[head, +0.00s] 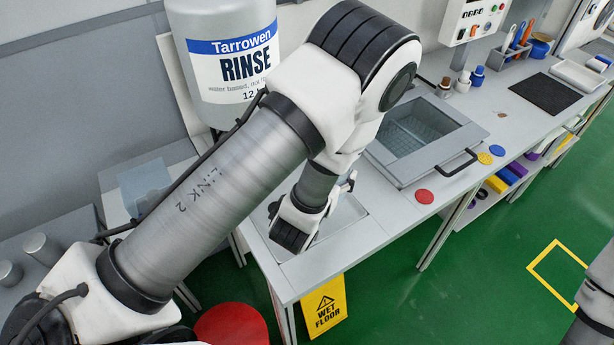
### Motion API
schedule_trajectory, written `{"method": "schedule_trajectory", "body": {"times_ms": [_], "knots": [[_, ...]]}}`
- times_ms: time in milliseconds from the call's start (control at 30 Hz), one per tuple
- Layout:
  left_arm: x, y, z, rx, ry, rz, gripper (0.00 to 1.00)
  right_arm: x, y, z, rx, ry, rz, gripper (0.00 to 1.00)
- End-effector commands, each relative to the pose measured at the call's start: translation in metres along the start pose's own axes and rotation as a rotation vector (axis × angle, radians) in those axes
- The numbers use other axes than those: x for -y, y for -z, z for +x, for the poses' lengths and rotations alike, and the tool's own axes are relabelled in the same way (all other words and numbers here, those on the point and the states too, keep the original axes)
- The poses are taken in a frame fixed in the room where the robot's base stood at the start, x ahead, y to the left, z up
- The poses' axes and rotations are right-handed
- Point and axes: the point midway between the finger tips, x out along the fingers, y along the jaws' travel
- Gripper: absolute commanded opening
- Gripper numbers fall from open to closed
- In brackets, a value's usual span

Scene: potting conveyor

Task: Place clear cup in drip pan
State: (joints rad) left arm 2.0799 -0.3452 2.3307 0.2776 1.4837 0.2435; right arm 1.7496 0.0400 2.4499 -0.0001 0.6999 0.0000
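My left arm reaches in from the left across the view, and its gripper (292,232) points down at the near left end of the grey bench. It is over a shallow, pale rimmed tray (350,213), which may be the drip pan. The wrist hides part of this tray. I cannot make out a clear cup; it may be hidden behind my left arm or gripper. Whether the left gripper's fingers are open or shut does not show. Only a piece of my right arm shows at the right edge; its gripper is out of view.
A grey basin with a clear lid and black handle (458,163) is sunk in the bench. Red (424,196), yellow (485,158) and blue (497,150) discs lie beside it. A rinse tank (228,60) stands behind my arm.

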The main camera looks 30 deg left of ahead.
Motion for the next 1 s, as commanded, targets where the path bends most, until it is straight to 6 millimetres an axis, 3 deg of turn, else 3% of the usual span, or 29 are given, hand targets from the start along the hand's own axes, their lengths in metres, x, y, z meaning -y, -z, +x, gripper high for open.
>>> {"method": "schedule_trajectory", "body": {"times_ms": [33,300,700,1000], "knots": [[0.003,-0.013,0.005,-0.003,0.002,-0.001,0.31,0.000,0.000,0.024,0.000,0.000,0.000,0.40],[0.048,-0.023,0.037,-0.001,0.006,-0.010,0.32,0.000,0.000,0.047,0.000,0.000,0.000,0.40],[0.092,-0.041,0.072,0.000,0.004,-0.004,0.32,-0.001,0.000,0.060,-0.001,0.000,0.000,0.40],[0.099,-0.047,0.080,0.000,0.000,0.000,0.31,0.000,0.000,0.063,-0.001,0.000,0.000,0.40]]}}
